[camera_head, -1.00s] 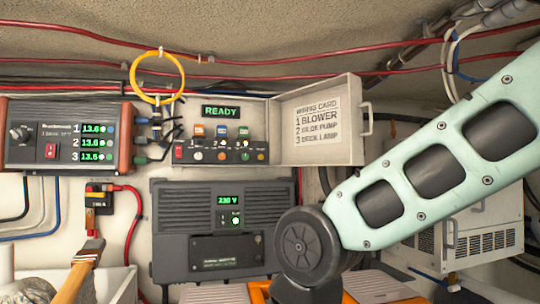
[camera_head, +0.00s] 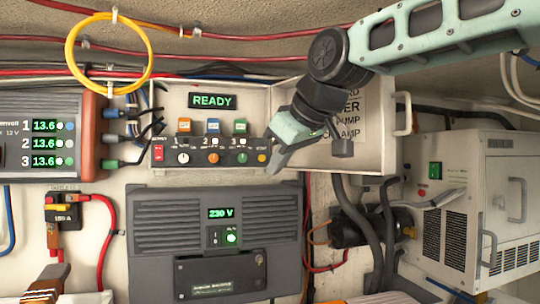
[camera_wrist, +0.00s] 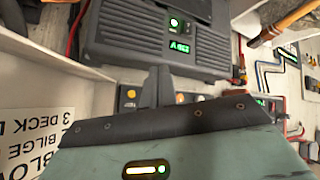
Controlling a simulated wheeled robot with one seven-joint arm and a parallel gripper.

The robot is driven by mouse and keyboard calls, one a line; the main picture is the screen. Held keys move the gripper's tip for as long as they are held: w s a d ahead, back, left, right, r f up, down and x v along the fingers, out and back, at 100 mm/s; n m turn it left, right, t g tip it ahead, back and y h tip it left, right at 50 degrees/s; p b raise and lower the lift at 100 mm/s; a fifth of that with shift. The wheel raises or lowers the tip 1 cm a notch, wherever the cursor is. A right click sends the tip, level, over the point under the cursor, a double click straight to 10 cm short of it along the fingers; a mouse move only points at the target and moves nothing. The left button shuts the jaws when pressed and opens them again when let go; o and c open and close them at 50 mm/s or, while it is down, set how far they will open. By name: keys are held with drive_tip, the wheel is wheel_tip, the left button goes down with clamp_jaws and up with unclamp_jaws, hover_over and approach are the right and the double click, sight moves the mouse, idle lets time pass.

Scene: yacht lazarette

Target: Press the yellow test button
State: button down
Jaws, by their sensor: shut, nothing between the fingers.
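The yellow button (camera_head: 262,157) is at the right end of a dark control strip (camera_head: 200,143) inside an open white wall box. It also shows in the wrist view as a yellow dot (camera_wrist: 131,93), just left of my fingers. My gripper (camera_head: 273,170) is shut and empty, reaching in from the upper right. In the wrist view my closed fingers (camera_wrist: 158,76) hide part of the strip.
The strip also carries a red button (camera_head: 158,152), several knobs and coloured switches. The box lid (camera_head: 376,150) with its wiring card stands open behind my arm. A grey inverter (camera_head: 160,225) is below. A yellow cable loop (camera_head: 70,52) hangs at left, and a white cabinet (camera_head: 500,160) stands right.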

sight(262, 158)
drive_tip(key=shift+w+d+r, duration=0.3)
drive_tip(key=shift+w+r, duration=0.3)
drive_tip(key=shift+r, duration=0.25)
drive_tip(key=shift+w, duration=0.1)
drive_tip(key=shift+w+a+p, duration=0.3)
drive_tip(key=shift+w+p, duration=0.55)
drive_tip(key=shift+w, duration=0.55)
drive_tip(key=shift+w+a+p, duration=0.25)
drive_tip(key=shift+w+p, duration=0.6)
drive_tip(key=shift+w, duration=0.6)
drive_tip(key=shift+w+a+p, duration=0.3)
drive_tip(key=shift+w+p, duration=0.55)
drive_tip(key=shift+w, duration=0.55)
drive_tip(key=shift+w, duration=0.15)
drive_tip(key=shift+w+p, duration=0.25)
drive_tip(key=shift+p, duration=0.1)
